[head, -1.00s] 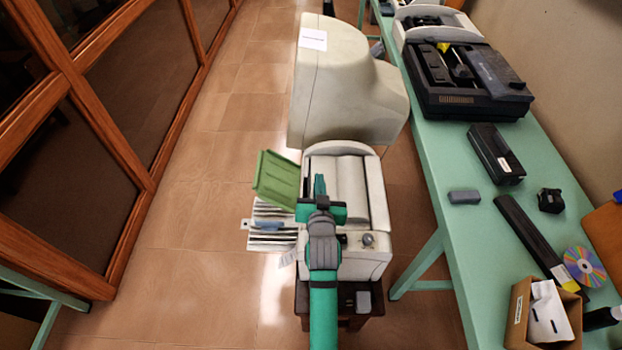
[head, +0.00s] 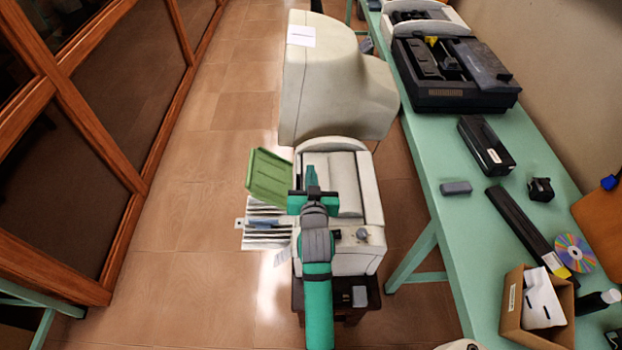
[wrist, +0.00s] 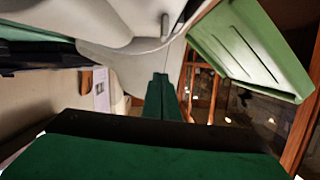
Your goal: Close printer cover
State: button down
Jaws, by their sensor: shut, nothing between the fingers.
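The off-white printer (head: 369,190) stands on a small dark stand in the middle of the head view. Its green cover (head: 269,178) is open and sticks out from the left side, tilted. The cover also shows at the upper right of the wrist view (wrist: 248,48). My gripper (head: 310,174) is over the left part of the printer, just right of the cover. In the wrist view my green fingers (wrist: 161,98) are together and empty, with a gap in the picture between them and the cover. My arm hides part of the printer's front.
Papers (head: 264,228) stick out of the printer's left side below the cover. A large beige machine (head: 335,85) stands behind it. A green table (head: 450,218) with cartridges and a box (head: 512,308) runs along the right. Floor is clear on the left.

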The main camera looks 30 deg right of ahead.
jog(key=r+v, duration=0.1)
jog(key=v, duration=0.9)
jog(key=shift+a, duration=0.2)
jog(key=s+a+f, duration=0.1)
jog(key=a, duration=0.1)
jog(key=s+a+f+n+y, duration=0.1)
jog(key=a+f, duration=0.1)
jog(key=a, duration=0.1)
jog(key=s+a+f+n, duration=0.1)
jog(key=s+a+f, duration=0.1)
jog(key=shift+a+f+t+y, duration=0.15)
jog(key=shift+a+t+y, duration=0.15)
jog(key=shift+a+t, duration=0.1)
jog(key=s+a+f+n+y, duration=0.1)
jog(key=s+a+n+y, duration=0.1)
jog(key=s+a, duration=0.7)
jog(key=s+a+f+n+t+y, duration=0.1)
jog(key=s+a+n+y, duration=0.2)
jog(key=s+a, duration=0.6)
jog(key=s+y, duration=0.1)
jog(key=s, duration=0.4)
